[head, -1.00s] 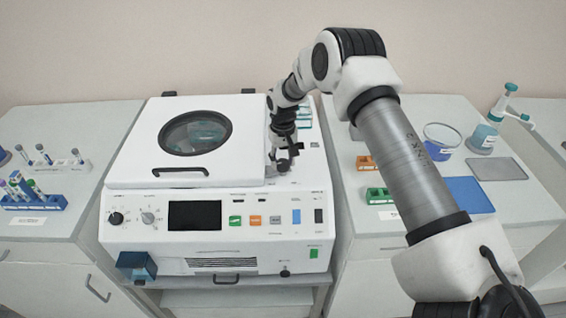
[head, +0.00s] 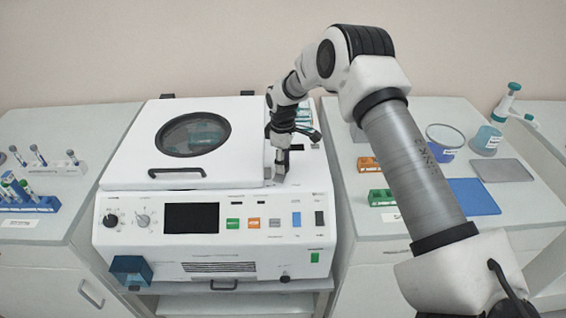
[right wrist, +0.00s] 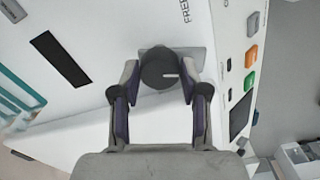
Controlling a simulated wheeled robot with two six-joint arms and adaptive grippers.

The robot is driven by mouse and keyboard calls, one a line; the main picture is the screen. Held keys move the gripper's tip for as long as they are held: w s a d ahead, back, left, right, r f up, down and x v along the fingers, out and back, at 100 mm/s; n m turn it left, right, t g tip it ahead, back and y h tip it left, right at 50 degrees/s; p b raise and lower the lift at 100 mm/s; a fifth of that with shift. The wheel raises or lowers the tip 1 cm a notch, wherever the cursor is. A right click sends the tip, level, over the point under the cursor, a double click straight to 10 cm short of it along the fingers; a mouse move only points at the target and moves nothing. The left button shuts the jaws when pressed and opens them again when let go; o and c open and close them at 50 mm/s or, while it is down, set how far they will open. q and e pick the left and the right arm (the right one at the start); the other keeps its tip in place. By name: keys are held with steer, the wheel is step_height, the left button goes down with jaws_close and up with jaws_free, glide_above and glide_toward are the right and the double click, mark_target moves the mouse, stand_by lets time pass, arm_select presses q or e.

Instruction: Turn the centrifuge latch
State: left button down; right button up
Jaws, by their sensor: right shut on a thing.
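The white centrifuge (head: 165,262) stands in the middle of the head view, its lid (head: 125,160) with a round window lying down. In the right wrist view the latch is a dark round knob (right wrist: 158,66) with a short white mark on its face, beside a grey plate. My right gripper (right wrist: 160,82) has a finger on each side of the knob and is shut on it. In the head view my right gripper (head: 281,158) points down at the top right of the centrifuge and hides the knob. My left gripper is not in view.
Blue tube racks (head: 28,203) stand on the left bench. The right bench holds an orange block, a green block (head: 381,197), a blue mat (head: 473,197), a grey tray (head: 503,172) and containers. The centrifuge front has knobs, a dark screen (head: 191,217) and buttons.

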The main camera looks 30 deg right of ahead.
steer(key=shift+f+n, duration=0.1)
steer(key=shift+n, duration=1.6)
steer(key=shift+n+b, duration=0.3)
steer(key=o, duration=1.1)
steer(key=shift+o, duration=0.2)
step_height(320, 180, up, 12)
steer(key=shift+a, duration=0.1)
